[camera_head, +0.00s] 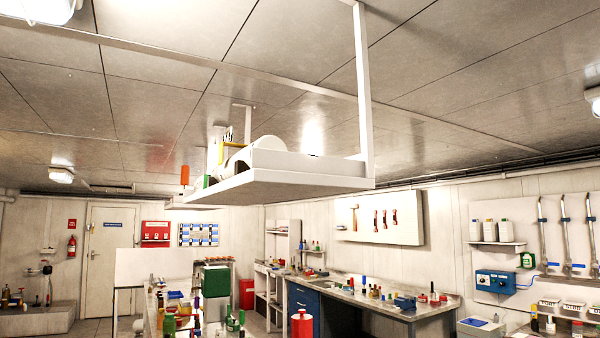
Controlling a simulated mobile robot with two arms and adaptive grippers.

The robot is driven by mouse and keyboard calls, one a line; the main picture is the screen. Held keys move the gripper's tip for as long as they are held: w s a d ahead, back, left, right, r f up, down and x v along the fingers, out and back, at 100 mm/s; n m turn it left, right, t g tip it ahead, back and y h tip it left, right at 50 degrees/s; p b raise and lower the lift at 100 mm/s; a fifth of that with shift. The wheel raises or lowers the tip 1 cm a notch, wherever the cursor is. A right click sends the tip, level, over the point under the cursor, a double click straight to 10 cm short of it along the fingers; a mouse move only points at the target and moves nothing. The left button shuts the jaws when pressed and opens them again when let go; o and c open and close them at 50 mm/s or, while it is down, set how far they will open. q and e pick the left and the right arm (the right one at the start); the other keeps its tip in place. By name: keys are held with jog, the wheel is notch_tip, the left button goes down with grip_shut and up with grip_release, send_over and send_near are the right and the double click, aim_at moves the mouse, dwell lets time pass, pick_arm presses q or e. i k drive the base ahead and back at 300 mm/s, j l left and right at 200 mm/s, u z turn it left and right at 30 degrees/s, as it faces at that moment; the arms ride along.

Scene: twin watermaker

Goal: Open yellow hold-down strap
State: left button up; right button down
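A small yellow part (234,145), which may be the yellow hold-down strap, shows on a white shelf (285,185) hung from the ceiling. It sits by a white rounded body (268,148) near the shelf's left end. It is small, and I cannot tell whether it is fastened or open. Neither of my grippers is in view.
A white post (363,90) carries the hanging shelf. An orange item (185,175) is at its left end. Below stand a cluttered bench (400,300), a green box (216,279) and a red container (302,323). Floor shows near the door (108,255).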

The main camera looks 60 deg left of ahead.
aim_at(230, 129)
jog(key=j+z, duration=0.3)
jog(key=k+j+z, duration=0.15)
jog(key=j+z, duration=0.2)
jog(key=k+j+z, duration=0.15)
jog(key=j+z, duration=0.15)
jog(key=j, duration=0.15)
jog(key=k+j+z, duration=0.2)
jog(key=j+z, duration=0.15)
jog(key=k+j+z, duration=0.3)
jog(key=i, duration=0.1)
